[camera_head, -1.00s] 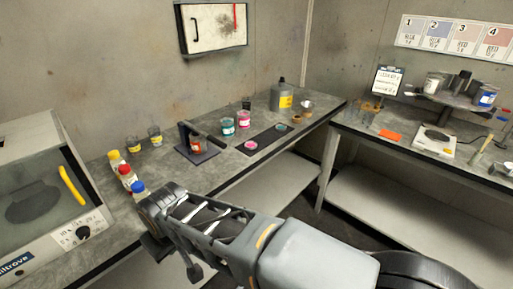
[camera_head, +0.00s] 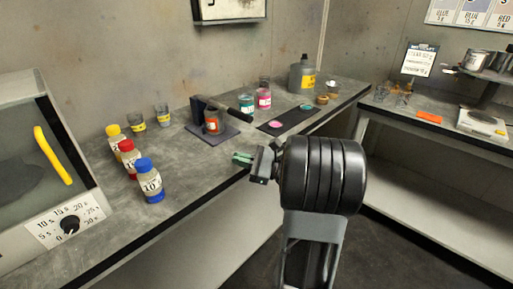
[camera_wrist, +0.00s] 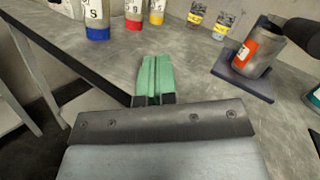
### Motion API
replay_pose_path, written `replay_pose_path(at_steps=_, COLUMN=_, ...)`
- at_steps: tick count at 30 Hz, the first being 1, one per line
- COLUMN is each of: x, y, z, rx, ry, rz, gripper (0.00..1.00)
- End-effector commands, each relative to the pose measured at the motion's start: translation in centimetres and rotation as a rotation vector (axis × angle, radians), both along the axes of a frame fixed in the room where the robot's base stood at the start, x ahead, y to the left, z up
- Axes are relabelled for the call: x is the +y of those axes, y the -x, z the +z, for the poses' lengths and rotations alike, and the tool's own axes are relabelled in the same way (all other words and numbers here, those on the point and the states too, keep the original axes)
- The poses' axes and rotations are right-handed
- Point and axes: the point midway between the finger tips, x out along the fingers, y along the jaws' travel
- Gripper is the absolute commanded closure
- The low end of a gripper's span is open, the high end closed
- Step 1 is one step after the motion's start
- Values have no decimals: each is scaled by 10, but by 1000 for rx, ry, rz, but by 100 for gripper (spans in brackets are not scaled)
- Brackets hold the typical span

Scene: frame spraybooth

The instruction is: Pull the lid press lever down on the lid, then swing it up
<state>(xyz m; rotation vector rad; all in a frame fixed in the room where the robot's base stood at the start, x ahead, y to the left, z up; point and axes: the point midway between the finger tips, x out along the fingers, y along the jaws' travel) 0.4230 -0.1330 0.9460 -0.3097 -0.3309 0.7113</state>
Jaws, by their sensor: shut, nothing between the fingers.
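The lid press (camera_head: 202,126) stands on the bench, a dark base plate with an upright back. Its lever (camera_head: 229,113) reaches out to the right with a dark grip at its end. A jar with an orange-red label (camera_head: 212,121) stands upright on the base under the lever. In the wrist view the press base (camera_wrist: 243,82), the jar (camera_wrist: 258,52) and part of the lever (camera_wrist: 300,35) show at the right. My gripper (camera_head: 238,158) is at the bench's front edge, in front of the press and apart from it. Its green fingers (camera_wrist: 153,75) are shut and empty.
Yellow-, red- and blue-capped bottles (camera_head: 149,180) stand left of my gripper. Two small cups (camera_head: 162,115) stand behind. Teal (camera_head: 246,103) and pink (camera_head: 264,98) jars and a dark mat (camera_head: 290,119) lie right of the press. Bare bench lies before it.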

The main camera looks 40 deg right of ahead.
Motion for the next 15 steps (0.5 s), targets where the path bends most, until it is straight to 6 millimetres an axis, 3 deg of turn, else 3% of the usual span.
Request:
replay_pose_path(at_steps=1, x=-30, y=0, z=-14, rx=-37, ry=-87, rz=-80, gripper=100)
replay_pose_path(at_steps=3, x=-63, y=4, z=-17, rx=-96, ry=-179, rz=-170, gripper=100)
replay_pose_path(at_steps=6, x=-98, y=11, z=-20, rx=-164, ry=-268, rz=-265, gripper=100)
replay_pose_path(at_steps=10, x=-122, y=17, z=-21, rx=-218, ry=-326, rz=-330, gripper=100)
replay_pose_path(at_steps=15, x=-124, y=5, z=-9, rx=-240, ry=-343, rz=-348, gripper=100)
